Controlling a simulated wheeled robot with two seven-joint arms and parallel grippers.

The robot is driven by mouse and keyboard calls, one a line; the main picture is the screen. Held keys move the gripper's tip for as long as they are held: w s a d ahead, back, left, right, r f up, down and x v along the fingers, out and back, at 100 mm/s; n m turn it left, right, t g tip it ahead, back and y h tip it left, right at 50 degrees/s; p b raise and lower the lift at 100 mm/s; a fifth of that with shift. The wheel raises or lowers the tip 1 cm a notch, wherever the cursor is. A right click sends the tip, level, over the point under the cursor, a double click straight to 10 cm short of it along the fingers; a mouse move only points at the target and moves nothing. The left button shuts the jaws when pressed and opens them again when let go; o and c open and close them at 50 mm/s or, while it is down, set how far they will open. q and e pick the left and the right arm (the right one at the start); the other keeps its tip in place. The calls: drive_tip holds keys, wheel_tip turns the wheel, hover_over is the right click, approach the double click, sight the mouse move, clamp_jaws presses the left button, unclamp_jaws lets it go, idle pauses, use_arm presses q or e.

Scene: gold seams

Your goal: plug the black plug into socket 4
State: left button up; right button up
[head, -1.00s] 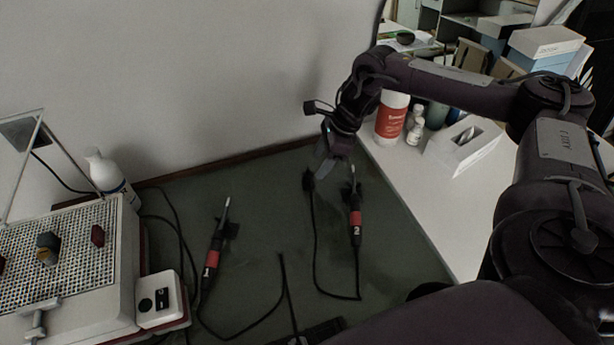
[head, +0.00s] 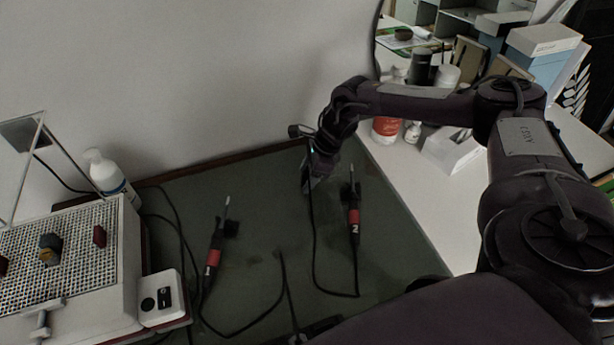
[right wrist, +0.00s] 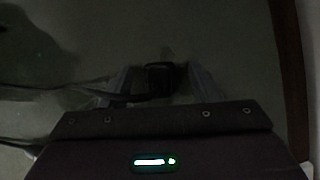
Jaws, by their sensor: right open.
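In the right wrist view the black plug (right wrist: 160,78) lies between the two spread fingers of my right gripper (right wrist: 160,88). Its dark cord runs off to the left there. In the head view my right gripper (head: 309,184) points down over the far part of the green mat, and the plug cannot be made out against the dark fingers. The black cord (head: 314,262) runs from there toward the front and loops to iron 2. My right gripper is open. My left gripper is out of view. Socket 4 cannot be identified in these views.
Iron 2 (head: 354,222) lies just right of the gripper, and iron 1 (head: 213,257) lies to the left on the mat (head: 260,203). A perforated-top box (head: 70,255) and a white pump bottle (head: 107,174) stand left. A tissue box (head: 452,150) stands right. The wall is close behind.

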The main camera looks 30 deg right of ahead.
sight(307, 172)
drive_tip(key=shift+f, duration=0.1)
drive_tip(key=shift+c, duration=0.5)
drive_tip(key=c, duration=0.9)
wheel_tip(307, 172, up, 20)
drive_tip(key=shift+r+b, duration=0.1)
drive_tip(key=shift+b, duration=0.55)
drive_tip(key=shift+a, duration=0.1)
